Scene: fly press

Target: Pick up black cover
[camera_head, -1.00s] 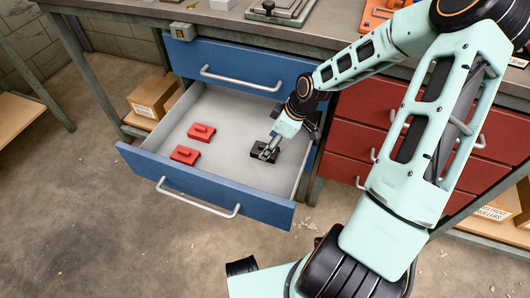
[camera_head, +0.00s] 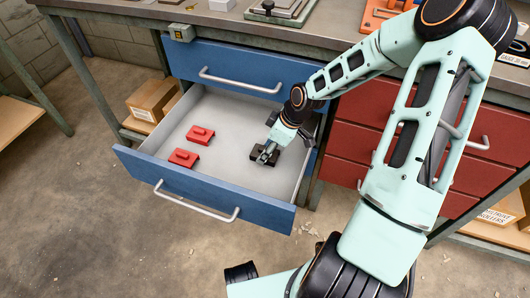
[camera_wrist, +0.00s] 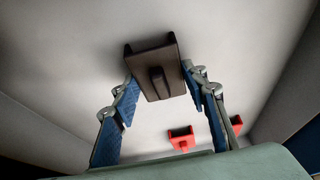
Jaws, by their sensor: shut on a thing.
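The black cover (camera_head: 255,154) is a small dark block with a raised ridge, at the right side of the open blue drawer (camera_head: 225,205). My gripper (camera_head: 265,156) reaches down into the drawer and is shut on the black cover. In the wrist view, the cover (camera_wrist: 165,62) lies between the two blue-padded fingertips, with its ridge facing the camera. I cannot tell whether the cover touches the drawer floor or is slightly above it.
Two red covers, one farther back (camera_head: 200,135) and one nearer the front (camera_head: 184,158), lie left in the drawer. The drawer's walls surround my gripper, with the right wall (camera_head: 306,160) close by. A closed blue drawer (camera_head: 235,65) and workbench top (camera_head: 220,20) are above.

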